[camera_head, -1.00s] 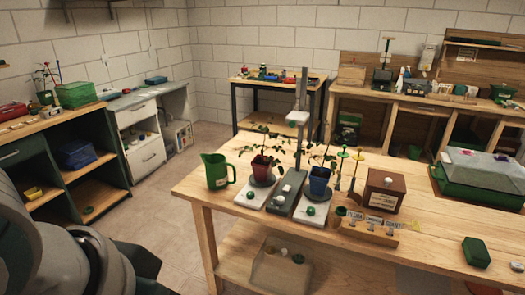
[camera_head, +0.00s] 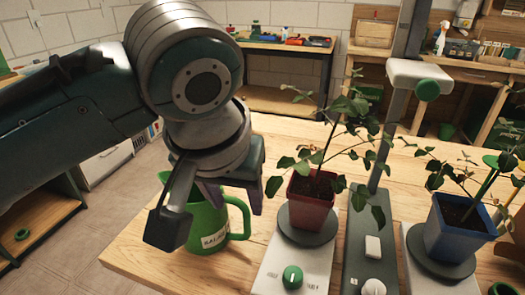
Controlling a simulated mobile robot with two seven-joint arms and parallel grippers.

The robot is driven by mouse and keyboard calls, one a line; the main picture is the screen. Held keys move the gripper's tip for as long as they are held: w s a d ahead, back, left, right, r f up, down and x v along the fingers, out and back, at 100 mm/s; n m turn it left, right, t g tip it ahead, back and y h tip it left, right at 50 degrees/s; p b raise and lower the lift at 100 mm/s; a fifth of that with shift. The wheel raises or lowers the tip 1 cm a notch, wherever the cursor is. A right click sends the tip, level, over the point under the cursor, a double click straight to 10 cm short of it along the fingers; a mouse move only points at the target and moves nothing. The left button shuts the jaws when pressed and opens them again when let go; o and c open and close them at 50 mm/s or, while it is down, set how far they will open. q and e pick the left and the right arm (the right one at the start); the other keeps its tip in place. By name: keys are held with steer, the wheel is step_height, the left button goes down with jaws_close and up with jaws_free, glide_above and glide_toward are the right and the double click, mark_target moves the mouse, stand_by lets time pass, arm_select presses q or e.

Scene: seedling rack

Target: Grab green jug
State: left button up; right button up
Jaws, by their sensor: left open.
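The green jug (camera_head: 203,222) stands upright on the wooden table near its left corner, with a white label on its front and its handle to the right. My left gripper (camera_head: 213,203) is open and comes down from above at the jug. One finger shows in front and to the left of the jug, the other by its right side near the handle. The gripper and wrist hide the jug's rim and upper part. I cannot tell whether the fingers touch it. My right gripper is not in view.
A red pot with a plant (camera_head: 311,204) stands on a scale-like base (camera_head: 275,266) close to the jug's right. A grey post stand (camera_head: 385,150) and a blue pot (camera_head: 453,232) are farther right. The table top (camera_head: 160,268) is clear in front of the jug.

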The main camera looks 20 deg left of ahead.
mark_target(245, 226)
arm_select(q)
steer(key=f, duration=0.2)
steer(key=f+b, duration=0.1)
steer(key=shift+w+d+f, duration=0.15)
steer(key=shift+w+f, duration=0.15)
steer(key=shift+f, duration=0.05)
steer(key=b+x, duration=0.1)
steer(key=x, duration=0.3)
steer(key=shift+f, duration=0.2)
steer(key=shift+w+f+b, duration=0.3)
steer(key=shift+f+b, duration=0.1)
steer(key=shift+f, duration=0.05)
jaws_close()
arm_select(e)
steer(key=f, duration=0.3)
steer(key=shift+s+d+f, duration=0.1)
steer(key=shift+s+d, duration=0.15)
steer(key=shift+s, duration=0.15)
